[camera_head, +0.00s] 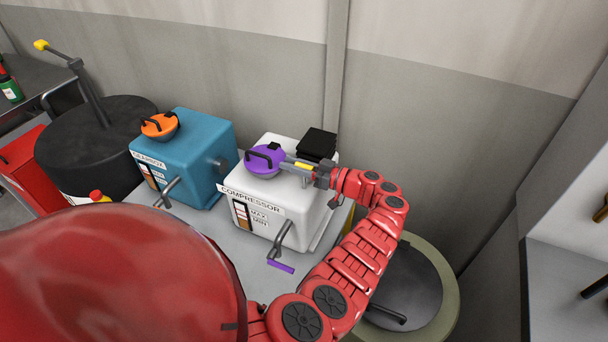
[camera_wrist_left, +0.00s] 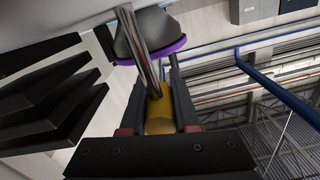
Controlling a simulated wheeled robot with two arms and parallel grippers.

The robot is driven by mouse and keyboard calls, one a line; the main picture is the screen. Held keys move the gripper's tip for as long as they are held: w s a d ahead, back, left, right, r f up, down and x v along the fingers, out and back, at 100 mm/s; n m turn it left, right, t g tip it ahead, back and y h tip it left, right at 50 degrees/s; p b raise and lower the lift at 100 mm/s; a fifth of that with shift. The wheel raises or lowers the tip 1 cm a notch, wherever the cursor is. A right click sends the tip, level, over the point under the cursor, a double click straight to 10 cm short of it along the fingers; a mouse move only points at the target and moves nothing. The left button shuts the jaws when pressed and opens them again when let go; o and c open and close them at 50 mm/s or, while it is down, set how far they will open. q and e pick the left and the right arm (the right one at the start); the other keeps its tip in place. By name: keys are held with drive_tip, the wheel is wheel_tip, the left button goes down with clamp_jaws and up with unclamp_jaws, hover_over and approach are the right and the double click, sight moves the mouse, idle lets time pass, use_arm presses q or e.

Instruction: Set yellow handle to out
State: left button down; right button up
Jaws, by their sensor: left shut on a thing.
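A yellow handle (camera_head: 304,166) shows on top of the white compressor box (camera_head: 262,232), just right of the purple lid (camera_head: 265,158). In the left wrist view the yellow handle (camera_wrist_left: 160,118) sits between the two dark fingers, with a grey metal rod (camera_wrist_left: 143,50) running from it towards the purple-rimmed lid (camera_wrist_left: 150,38). My left gripper (camera_head: 313,172) is shut on the yellow handle. The fingers hide part of the handle. My right gripper is in neither view.
A black finned block (camera_head: 317,143) stands close behind the gripper. A crank with a purple grip (camera_head: 281,267) hangs at the compressor's front. A blue gearbox (camera_head: 190,150) with an orange lid (camera_head: 159,125) stands left. Another yellow-tipped lever (camera_head: 41,45) rises from the black drum (camera_head: 90,150). The wall is behind.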

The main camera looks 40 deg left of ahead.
use_arm(q)
wheel_tip(320, 180, up, 4)
drive_tip(key=shift+f+p, duration=0.1)
drive_tip(key=shift+p, duration=0.4)
drive_tip(key=shift+w+r, duration=0.1)
drive_tip(key=shift+r, duration=0.55)
drive_tip(key=c, duration=0.7)
unclamp_jaws()
drive_tip(key=shift+o, duration=0.2)
